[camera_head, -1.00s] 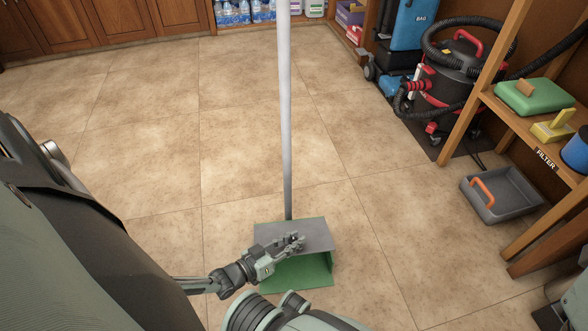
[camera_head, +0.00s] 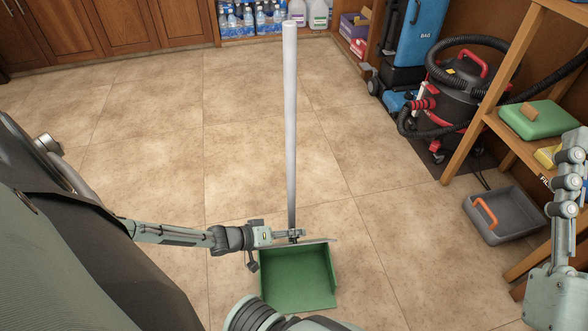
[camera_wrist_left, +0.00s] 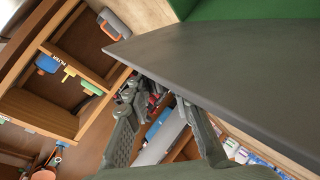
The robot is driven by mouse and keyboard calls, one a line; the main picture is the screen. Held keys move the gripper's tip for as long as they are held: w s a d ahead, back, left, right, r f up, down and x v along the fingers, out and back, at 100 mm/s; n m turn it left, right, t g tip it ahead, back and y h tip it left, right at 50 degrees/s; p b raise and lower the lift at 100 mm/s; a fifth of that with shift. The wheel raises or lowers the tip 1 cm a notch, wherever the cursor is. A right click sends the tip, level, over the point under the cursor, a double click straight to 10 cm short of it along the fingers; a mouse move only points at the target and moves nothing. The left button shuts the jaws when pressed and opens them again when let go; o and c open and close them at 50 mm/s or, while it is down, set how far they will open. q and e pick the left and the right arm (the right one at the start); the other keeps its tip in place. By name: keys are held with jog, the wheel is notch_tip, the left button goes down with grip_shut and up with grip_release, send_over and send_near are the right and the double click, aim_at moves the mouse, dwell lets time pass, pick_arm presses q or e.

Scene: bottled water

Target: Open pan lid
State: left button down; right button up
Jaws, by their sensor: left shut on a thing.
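The dustpan (camera_head: 297,285) stands on the floor at the lower middle of the head view, its green inside exposed towards me. Its grey lid (camera_head: 318,243) is tilted up and shows almost edge-on along the pan's top; in the left wrist view the dark lid (camera_wrist_left: 225,75) fills the upper right. A long grey-white handle (camera_head: 290,120) rises upright behind it. My left gripper (camera_head: 292,235) is shut at the lid's top edge, close to the handle's foot. The exact contact is hidden. Part of my right gripper (camera_head: 568,195) shows at the right edge; its fingertips are unclear.
A wooden shelf (camera_head: 495,125) with a green case (camera_head: 545,118) stands at right, a grey tray (camera_head: 505,215) on the floor beside it. A black-red vacuum (camera_head: 455,95) stands further back. Bottles (camera_head: 250,18) line the back. Floor left of the pan is clear.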

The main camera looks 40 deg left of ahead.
pick_arm(q)
jog(key=shift+w+a+r, duration=0.1)
jog(key=shift+w+a, duration=0.1)
jog(key=shift+w, duration=0.05)
jog(key=c, duration=1.3)
grip_release()
jog(key=v, duration=0.7)
jog(key=shift+s+a+r, duration=0.1)
jog(key=shift+s+r, duration=0.05)
jog(key=shift+s, duration=0.05)
